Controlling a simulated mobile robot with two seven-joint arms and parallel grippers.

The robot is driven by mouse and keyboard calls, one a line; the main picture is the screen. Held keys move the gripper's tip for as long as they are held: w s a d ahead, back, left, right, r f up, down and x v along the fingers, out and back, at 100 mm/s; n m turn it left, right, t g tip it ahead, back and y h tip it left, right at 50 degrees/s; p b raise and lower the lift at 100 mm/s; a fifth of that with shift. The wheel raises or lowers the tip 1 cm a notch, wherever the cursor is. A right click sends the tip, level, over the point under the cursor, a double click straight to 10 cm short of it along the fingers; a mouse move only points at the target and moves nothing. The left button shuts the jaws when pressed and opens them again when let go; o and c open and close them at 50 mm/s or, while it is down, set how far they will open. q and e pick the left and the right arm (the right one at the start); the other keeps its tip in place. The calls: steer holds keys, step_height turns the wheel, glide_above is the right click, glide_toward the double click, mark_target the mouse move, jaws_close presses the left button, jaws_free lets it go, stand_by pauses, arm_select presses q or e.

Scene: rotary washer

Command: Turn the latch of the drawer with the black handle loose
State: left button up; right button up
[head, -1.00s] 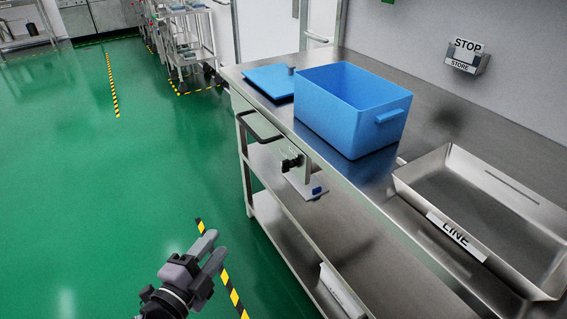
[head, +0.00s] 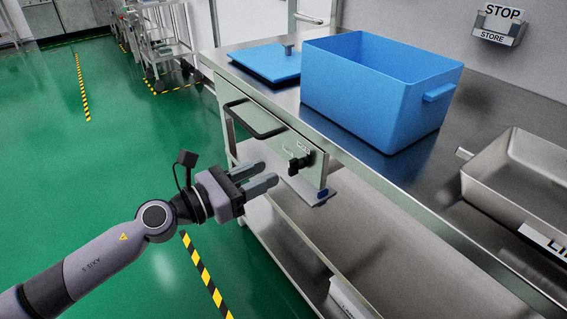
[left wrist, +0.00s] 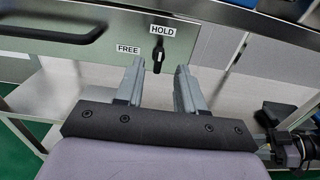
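The drawer (head: 265,132) in the bench front has a black bar handle (head: 254,124), also at the upper left of the left wrist view (left wrist: 62,36). Right of the handle sits a black latch knob (head: 299,163). In the left wrist view the latch (left wrist: 158,55) stands upright, pointing to the HOLD label (left wrist: 163,31); the FREE label (left wrist: 128,49) is left of it. My left gripper (head: 270,174) is open and empty, just short of the latch. In the left wrist view its fingertips (left wrist: 160,68) straddle the latch's line, with no visible contact.
A blue bin (head: 375,95) and a blue lid (head: 268,63) sit on the steel bench top. A metal tray (head: 515,185) stands at the right. A lower shelf (head: 290,235) runs beneath. Dark machinery (left wrist: 295,147), perhaps my right arm, shows at the wrist view's lower right.

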mark_target(290, 162)
arm_select(q)
steer(key=x, duration=0.6)
steer(key=shift+a, duration=0.1)
jaws_close()
